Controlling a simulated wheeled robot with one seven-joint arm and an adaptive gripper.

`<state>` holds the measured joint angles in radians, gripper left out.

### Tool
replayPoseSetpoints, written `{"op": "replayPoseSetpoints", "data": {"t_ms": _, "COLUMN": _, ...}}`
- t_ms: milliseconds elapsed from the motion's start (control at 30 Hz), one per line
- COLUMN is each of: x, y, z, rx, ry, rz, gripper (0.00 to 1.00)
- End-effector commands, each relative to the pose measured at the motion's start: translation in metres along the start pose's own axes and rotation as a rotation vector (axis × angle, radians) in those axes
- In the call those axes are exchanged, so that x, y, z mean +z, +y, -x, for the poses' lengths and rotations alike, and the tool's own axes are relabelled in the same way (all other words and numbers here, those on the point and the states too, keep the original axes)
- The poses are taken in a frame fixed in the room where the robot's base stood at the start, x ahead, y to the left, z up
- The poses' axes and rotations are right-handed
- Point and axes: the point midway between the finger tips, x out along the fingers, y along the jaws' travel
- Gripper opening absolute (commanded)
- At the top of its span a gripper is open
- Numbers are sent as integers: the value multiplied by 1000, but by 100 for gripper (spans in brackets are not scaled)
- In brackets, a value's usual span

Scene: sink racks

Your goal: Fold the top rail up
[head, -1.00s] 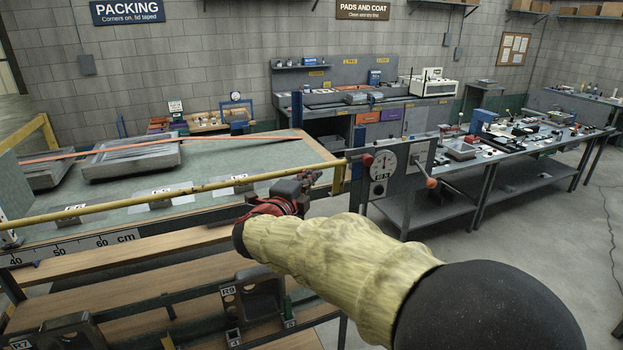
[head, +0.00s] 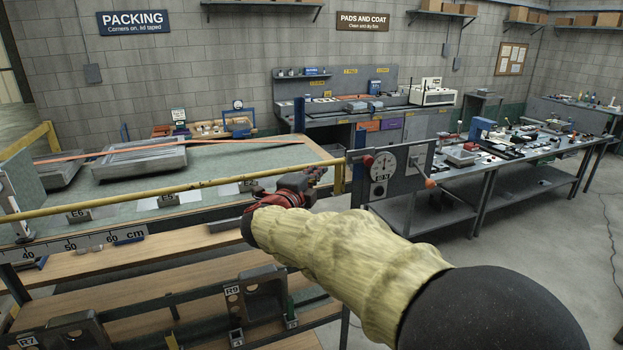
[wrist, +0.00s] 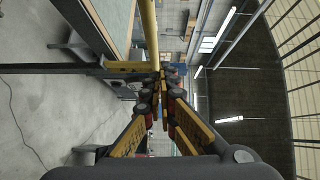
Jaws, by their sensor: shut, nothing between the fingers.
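The top rail (head: 190,187) is a long yellow bar running across the front of the green-topped bench, from the left edge of the head view to the gauge panel. My gripper (head: 318,172) is shut and empty near the rail's right end. In the wrist view the fingertips of my gripper (wrist: 160,84) are together, close to the rail (wrist: 149,35), which runs up from them. I cannot tell whether they touch it. My sleeved forearm hides part of the area below the rail's right end.
A gauge panel (head: 385,172) with an orange-knobbed lever stands just right of the gripper. Wooden slat shelves (head: 170,250) and R-labelled brackets (head: 258,300) lie below the rail. Metal sinks (head: 133,160) rest on the bench behind. Open floor (head: 520,235) lies to the right.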

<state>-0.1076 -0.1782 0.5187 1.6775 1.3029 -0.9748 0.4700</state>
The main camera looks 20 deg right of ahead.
Motion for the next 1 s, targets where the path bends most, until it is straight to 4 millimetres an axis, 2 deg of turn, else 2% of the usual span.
{"op": "replayPoseSetpoints", "data": {"t_ms": 67, "x": -2, "y": -1, "z": 1, "rx": 0, "ry": -3, "rz": 0, "gripper": 0}}
{"op": "replayPoseSetpoints", "data": {"t_ms": 400, "x": 0, "y": -6, "z": 59, "rx": 0, "ry": -6, "rz": 0, "gripper": 0}}
{"op": "replayPoseSetpoints", "data": {"t_ms": 600, "x": -1, "y": -8, "z": 87, "rx": 0, "ry": -3, "rz": 1, "gripper": 0}}
{"op": "replayPoseSetpoints", "data": {"t_ms": 900, "x": -2, "y": -10, "z": 98, "rx": 1, "ry": -1, "rz": 5, "gripper": 0}}
{"op": "replayPoseSetpoints", "data": {"t_ms": 1000, "x": 10, "y": -5, "z": 98, "rx": 16, "ry": -45, "rz": 27, "gripper": 0}}
